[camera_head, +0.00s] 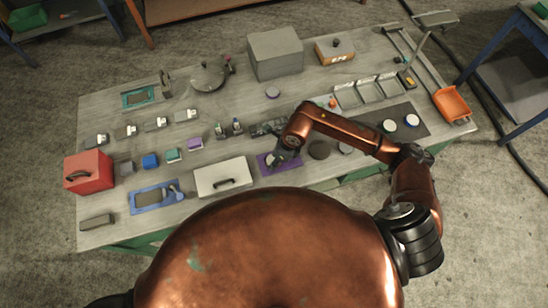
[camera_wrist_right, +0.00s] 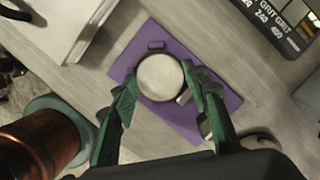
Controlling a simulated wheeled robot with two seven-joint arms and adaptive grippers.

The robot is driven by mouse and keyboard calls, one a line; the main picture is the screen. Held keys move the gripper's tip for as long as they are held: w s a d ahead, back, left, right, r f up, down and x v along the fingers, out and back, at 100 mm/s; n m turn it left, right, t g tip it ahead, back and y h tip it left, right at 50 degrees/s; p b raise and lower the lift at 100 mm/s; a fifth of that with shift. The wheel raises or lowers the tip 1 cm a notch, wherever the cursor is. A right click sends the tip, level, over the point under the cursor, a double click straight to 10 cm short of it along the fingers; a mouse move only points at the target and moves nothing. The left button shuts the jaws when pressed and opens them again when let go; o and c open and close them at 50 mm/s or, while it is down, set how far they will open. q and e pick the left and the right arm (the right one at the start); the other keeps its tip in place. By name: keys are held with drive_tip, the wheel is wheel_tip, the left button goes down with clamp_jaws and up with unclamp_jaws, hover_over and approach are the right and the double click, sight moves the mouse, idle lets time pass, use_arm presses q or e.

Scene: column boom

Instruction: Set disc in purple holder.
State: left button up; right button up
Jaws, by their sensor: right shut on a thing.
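The purple holder (camera_head: 263,169) is a flat plate near the front middle of the table. It fills the centre of the right wrist view (camera_wrist_right: 165,118), with a small raised purple tab at one side. A round pale metal disc with a dark rim (camera_wrist_right: 160,77) is over the plate, next to the tab. My right gripper (camera_head: 275,161) is at the holder. Its green fingertips (camera_wrist_right: 159,82) are on both sides of the disc, shut on it. Whether the disc touches the plate cannot be told. My left gripper is in neither view.
A white box with a black handle (camera_head: 221,178) stands just left of the holder. A dark mat with pale discs (camera_head: 412,120) is further right. A grit-labelled block (camera_wrist_right: 285,22) is near the holder.

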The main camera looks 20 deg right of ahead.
drive_tip(key=shift+f, duration=0.1)
drive_tip(key=o, duration=1.5)
drive_tip(key=b+v, duration=0.1)
drive_tip(key=v, duration=1.1)
